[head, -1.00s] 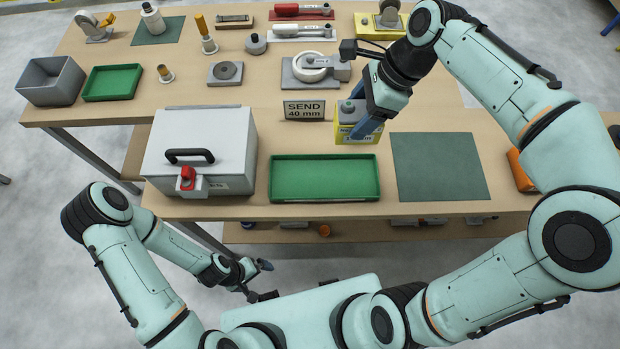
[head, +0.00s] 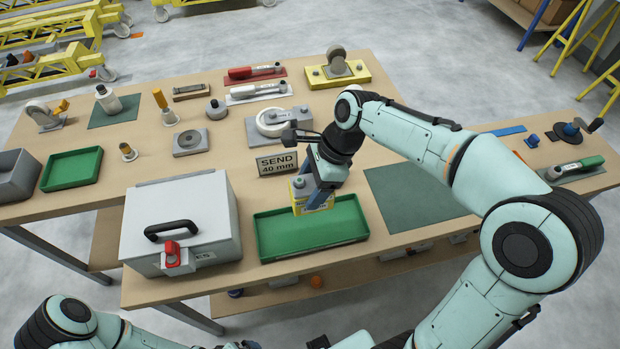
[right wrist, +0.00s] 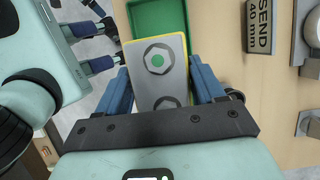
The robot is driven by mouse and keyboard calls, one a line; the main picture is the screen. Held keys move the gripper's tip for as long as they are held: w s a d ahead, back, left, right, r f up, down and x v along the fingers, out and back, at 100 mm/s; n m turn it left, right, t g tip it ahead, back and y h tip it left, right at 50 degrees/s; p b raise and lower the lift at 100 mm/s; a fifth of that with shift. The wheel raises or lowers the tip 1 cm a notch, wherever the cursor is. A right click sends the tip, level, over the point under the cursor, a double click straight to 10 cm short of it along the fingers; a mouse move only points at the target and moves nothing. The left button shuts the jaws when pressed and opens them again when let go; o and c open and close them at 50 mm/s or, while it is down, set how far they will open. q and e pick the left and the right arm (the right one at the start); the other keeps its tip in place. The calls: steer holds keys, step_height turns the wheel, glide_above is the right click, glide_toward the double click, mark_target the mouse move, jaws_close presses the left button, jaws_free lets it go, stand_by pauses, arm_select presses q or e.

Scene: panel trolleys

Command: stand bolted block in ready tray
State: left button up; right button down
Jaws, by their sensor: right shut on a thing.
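The bolted block (head: 313,198) is grey on top with a yellow, labelled lower part. My right gripper (head: 318,185) is shut on it, with blue fingers on two opposite sides. In the right wrist view the block (right wrist: 158,88) shows a hex nut around a green-tipped bolt and a second round fitting nearer the palm. The block looks upright over the back middle of the front green tray (head: 275,243). I cannot tell whether its underside touches the tray. The tray's visible floor is empty. My left gripper (head: 240,345) is barely visible at the bottom edge; its fingers are unclear.
A grey lidded box (head: 200,205) with a red catch stands left of the tray. The SEND 40 mm sign (head: 277,163) stands close behind it. A dark green mat (head: 405,192) lies clear to the right. A smaller green tray (head: 72,168) is at the far left.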

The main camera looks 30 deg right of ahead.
arm_select(q)
steer(key=shift+s+f+b, duration=0.4)
steer(key=shift+f+b, duration=0.05)
steer(key=shift+f, duration=0.2)
steer(key=shift+s+f+b, duration=0.4)
steer(key=shift+f+b, duration=0.05)
steer(key=shift+f, duration=0.15)
arm_select(e)
step_height(320, 180, down, 13)
steer(key=shift+f, duration=0.1)
steer(key=shift+w, duration=0.1)
steer(key=shift+c, duration=0.6)
jaws_free()
steer(key=shift+f, duration=0.15)
steer(key=shift+r, duration=0.25)
steer(key=p+v, duration=0.1)
steer(key=v, duration=1)
steer(key=shift+d+r+p, duration=0.15)
steer(key=shift+r+p, duration=0.15)
steer(key=shift+r, duration=0.05)
arm_select(q)
steer(key=shift+w+r, duration=0.3)
steer(key=shift+r, duration=0.2)
steer(key=shift+w+r, duration=0.3)
steer(key=shift+r, duration=0.2)
steer(key=shift+s, duration=0.1)
